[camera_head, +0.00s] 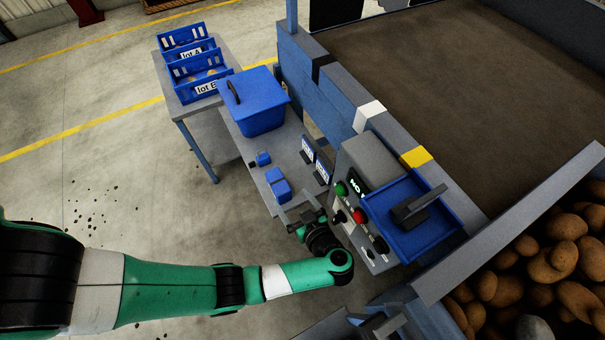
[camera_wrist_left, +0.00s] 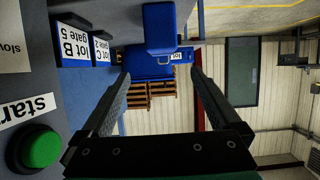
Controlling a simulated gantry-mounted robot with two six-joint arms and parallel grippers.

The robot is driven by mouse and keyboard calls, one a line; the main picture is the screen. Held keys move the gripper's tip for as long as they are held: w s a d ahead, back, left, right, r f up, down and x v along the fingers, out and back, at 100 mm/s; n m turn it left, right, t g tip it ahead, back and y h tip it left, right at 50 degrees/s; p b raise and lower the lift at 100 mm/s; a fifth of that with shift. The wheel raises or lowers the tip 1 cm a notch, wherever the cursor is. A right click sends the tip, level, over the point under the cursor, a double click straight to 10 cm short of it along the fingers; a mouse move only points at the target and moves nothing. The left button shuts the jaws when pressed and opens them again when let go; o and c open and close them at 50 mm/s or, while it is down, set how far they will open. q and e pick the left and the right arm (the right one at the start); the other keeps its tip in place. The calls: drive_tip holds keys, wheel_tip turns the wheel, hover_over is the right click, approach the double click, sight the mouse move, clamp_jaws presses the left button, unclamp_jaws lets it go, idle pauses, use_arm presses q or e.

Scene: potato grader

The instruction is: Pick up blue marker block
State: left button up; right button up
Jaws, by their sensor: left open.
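Small blue blocks stand on the grey bench in the head view: a smaller one (camera_head: 263,158) towards the back, and two close together, one (camera_head: 273,175) just behind a larger one (camera_head: 281,191). I cannot tell which is the marker block. My left gripper (camera_head: 300,213) is open and empty at the bench's near end, just in front of the larger block. In the left wrist view a blue block (camera_wrist_left: 160,28) shows ahead, above the space between the open fingers (camera_wrist_left: 160,74), apart from them. My right gripper is not in view.
A blue lidded bin (camera_head: 258,108) stands behind the blocks. Lot-labelled blue crates (camera_head: 199,80) sit on a table beyond. Lot cards (camera_head: 308,149) and the control panel (camera_head: 362,215) with buttons lie close on the right.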

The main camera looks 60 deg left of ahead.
sight(280, 186)
use_arm(q)
drive_tip(key=b+x, duration=0.1)
drive_tip(key=x, duration=0.1)
drive_tip(key=b+x, duration=0.1)
drive_tip(key=x, duration=0.1)
drive_tip(key=s+b+x, duration=0.1)
drive_tip(key=x, duration=0.1)
drive_tip(key=shift+d+f, duration=0.15)
drive_tip(key=shift+f, duration=0.2)
drive_tip(key=shift+a, duration=0.4)
drive_tip(key=b+x, duration=0.2)
drive_tip(key=x, duration=0.1)
drive_tip(key=b+x, duration=0.1)
drive_tip(key=shift+w+f, duration=0.25)
drive_tip(key=shift+f, duration=0.15)
drive_tip(key=shift+a+b, duration=0.3)
drive_tip(key=shift+a, duration=0.2)
drive_tip(key=shift+r, duration=0.1)
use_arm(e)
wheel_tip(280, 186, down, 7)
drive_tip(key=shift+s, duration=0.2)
use_arm(q)
drive_tip(key=shift+d, duration=0.1)
drive_tip(key=shift+c, duration=0.3)
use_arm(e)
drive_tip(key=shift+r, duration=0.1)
use_arm(q)
clamp_jaws()
